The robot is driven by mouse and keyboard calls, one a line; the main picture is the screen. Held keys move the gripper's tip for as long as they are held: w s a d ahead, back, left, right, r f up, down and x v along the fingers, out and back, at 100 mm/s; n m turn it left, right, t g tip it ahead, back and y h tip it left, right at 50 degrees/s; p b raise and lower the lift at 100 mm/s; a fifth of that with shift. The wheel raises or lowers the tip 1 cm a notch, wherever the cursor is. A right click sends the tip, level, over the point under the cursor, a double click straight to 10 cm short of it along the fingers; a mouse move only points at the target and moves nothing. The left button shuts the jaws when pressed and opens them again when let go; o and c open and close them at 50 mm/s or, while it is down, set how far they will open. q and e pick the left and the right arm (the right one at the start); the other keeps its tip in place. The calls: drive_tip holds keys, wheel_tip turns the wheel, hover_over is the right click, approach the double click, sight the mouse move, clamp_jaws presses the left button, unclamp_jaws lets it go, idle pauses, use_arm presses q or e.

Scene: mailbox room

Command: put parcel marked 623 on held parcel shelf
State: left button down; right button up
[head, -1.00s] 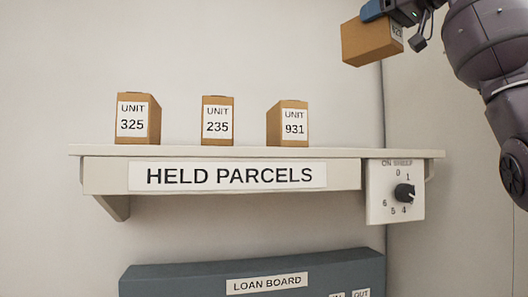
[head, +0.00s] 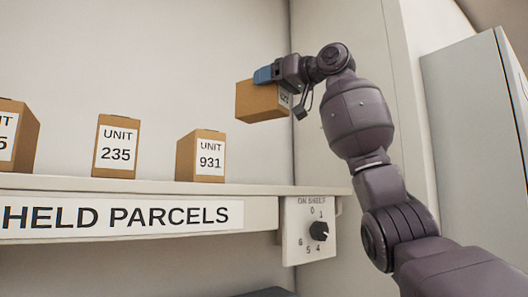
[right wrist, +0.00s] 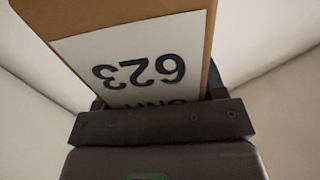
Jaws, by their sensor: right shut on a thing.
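The brown parcel marked 623 (head: 259,102) is held up in the air, above and to the right of the parcel marked 931. My right gripper (head: 268,76) is shut on it. In the right wrist view the parcel's white label (right wrist: 140,65) reads 623 upside down, with its UNIT line partly hidden by the gripper. The held parcel shelf (head: 270,190) runs along the wall below, with a HELD PARCELS sign (head: 125,215) on its front. The shelf top is bare to the right of parcel 931. My left gripper is not in view.
Parcel 931 (head: 201,156), parcel 235 (head: 119,147) and a partly cut-off parcel (head: 17,135) stand upright on the shelf. An ON SHELF dial (head: 318,231) hangs under the shelf's right end. A grey cabinet (head: 475,135) stands at the right.

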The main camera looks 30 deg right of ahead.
drive_tip(key=shift+f, duration=8)
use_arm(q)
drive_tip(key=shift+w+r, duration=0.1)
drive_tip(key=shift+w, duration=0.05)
use_arm(e)
drive_tip(key=o, duration=1.3)
drive_tip(key=shift+f, duration=0.1)
drive_tip(key=shift+c, duration=0.2)
drive_tip(key=shift+s, duration=0.1)
use_arm(q)
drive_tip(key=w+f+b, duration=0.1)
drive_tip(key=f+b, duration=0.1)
drive_tip(key=b, duration=0.1)
use_arm(e)
drive_tip(key=v, duration=1.1)
drive_tip(key=shift+s+d, duration=0.25)
drive_tip(key=shift+s, duration=0.1)
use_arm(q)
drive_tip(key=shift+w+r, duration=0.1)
